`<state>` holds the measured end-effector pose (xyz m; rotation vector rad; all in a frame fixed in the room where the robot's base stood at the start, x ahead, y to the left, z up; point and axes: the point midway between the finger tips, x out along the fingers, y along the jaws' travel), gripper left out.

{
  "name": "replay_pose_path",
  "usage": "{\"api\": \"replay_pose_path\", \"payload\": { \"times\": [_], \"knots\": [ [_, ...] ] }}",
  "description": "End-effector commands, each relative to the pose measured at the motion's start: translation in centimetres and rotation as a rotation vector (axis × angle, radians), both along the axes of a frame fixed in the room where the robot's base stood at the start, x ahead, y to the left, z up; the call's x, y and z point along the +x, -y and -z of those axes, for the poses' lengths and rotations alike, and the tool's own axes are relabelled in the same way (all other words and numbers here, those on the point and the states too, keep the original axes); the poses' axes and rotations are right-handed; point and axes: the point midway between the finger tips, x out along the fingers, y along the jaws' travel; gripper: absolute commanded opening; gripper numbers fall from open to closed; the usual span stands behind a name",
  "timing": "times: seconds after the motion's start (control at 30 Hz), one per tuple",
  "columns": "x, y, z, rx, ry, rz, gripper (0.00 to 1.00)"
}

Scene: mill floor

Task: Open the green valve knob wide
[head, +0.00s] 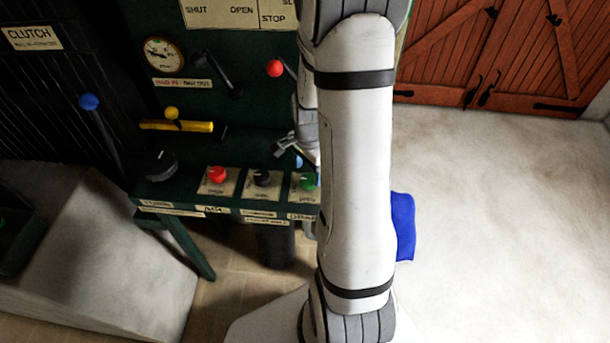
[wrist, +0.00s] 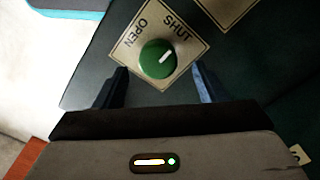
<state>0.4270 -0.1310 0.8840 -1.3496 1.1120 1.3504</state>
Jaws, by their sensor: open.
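The green valve knob (wrist: 158,60) is round and sits on a cream plate (wrist: 185,62) marked OPEN and SHUT. Its white pointer line slants to the upper right in the wrist view, on the SHUT side. My gripper (wrist: 160,76) is open, with one finger on each side of the knob and a gap at both sides. I cannot tell how far above the panel the fingertips are. In the head view the green knob (head: 308,181) shows at the right end of the bench panel, partly hidden by my arm.
A black knob (head: 263,178) and a red knob (head: 216,175) stand in the same row to the left. Levers with red (head: 275,68), yellow (head: 171,112) and blue (head: 89,101) balls rise around the panel. Open floor (head: 500,210) lies to the right.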

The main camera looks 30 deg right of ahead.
Motion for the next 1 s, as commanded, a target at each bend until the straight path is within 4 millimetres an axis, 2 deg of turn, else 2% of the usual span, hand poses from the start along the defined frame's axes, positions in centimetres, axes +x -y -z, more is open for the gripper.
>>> {"api": "replay_pose_path", "payload": {
  "times": [0.1, 0.23, 0.6, 1.0],
  "knots": [
    [-0.1, 0.0, 1.7, 0.001, -0.004, -0.001, 0.65],
    [-0.1, 0.0, 2.8, 0.001, -0.003, -0.001, 0.65],
    [-0.1, 0.0, 3.2, 0.0, 0.0, 0.0, 0.64],
    [0.0, 0.1, 3.2, 0.0, 0.001, 0.0, 0.31]
  ]
}}
